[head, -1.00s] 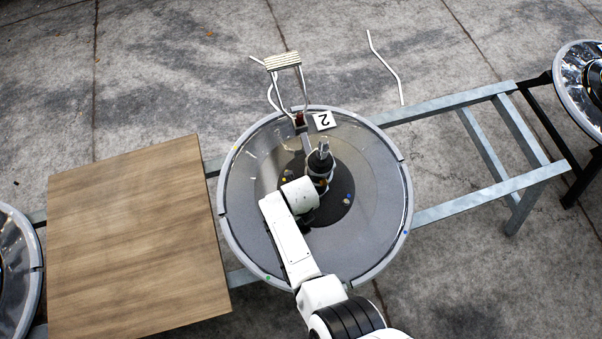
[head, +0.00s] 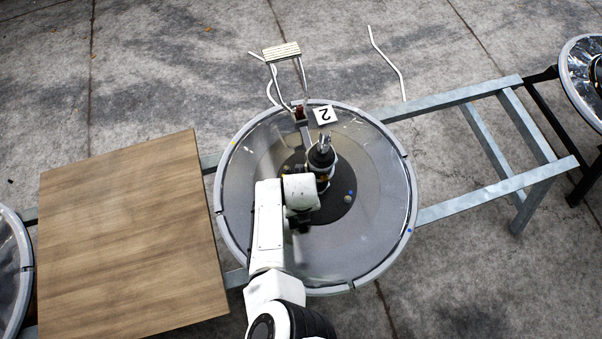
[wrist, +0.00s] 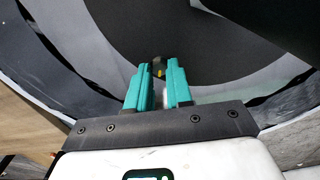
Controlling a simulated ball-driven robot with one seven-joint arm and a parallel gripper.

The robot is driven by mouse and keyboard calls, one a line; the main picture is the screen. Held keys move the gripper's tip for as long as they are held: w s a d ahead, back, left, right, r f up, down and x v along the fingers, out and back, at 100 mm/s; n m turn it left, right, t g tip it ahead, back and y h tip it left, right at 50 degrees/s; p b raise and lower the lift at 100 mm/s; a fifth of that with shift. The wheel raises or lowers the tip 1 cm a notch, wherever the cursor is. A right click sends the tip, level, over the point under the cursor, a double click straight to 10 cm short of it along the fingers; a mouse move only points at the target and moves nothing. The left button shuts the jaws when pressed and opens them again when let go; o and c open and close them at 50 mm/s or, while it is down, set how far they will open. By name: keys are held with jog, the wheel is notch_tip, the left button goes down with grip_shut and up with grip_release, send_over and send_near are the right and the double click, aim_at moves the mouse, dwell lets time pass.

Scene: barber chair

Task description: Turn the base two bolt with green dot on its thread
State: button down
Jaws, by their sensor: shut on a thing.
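Base two is a round grey dish (head: 375,235) marked by a white card with a 2 (head: 325,115). A dark disc (head: 335,208) with small bolts lies in its middle. My gripper (wrist: 159,69) has its teal fingers close together, shut on a small dark bolt (wrist: 158,63) with a yellow mark, over the dark disc. No green dot shows on this bolt's visible side. In the head view my wrist covers the gripped bolt and the disc's left part.
A dark post with a metal top (head: 321,155) stands at the disc's middle, close to my wrist. A wooden board (head: 130,230) lies left of the dish. A metal frame (head: 500,192) runs right. A footrest (head: 282,52) rises behind.

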jog(key=shift+w+m, duration=0.1)
jog(key=shift+m, duration=0.2)
dwell(0.4)
jog(key=c, duration=1)
grip_release()
notch_tip(320, 180, up, 11)
jog(key=p, duration=0.2)
jog(key=shift+p, duration=0.3)
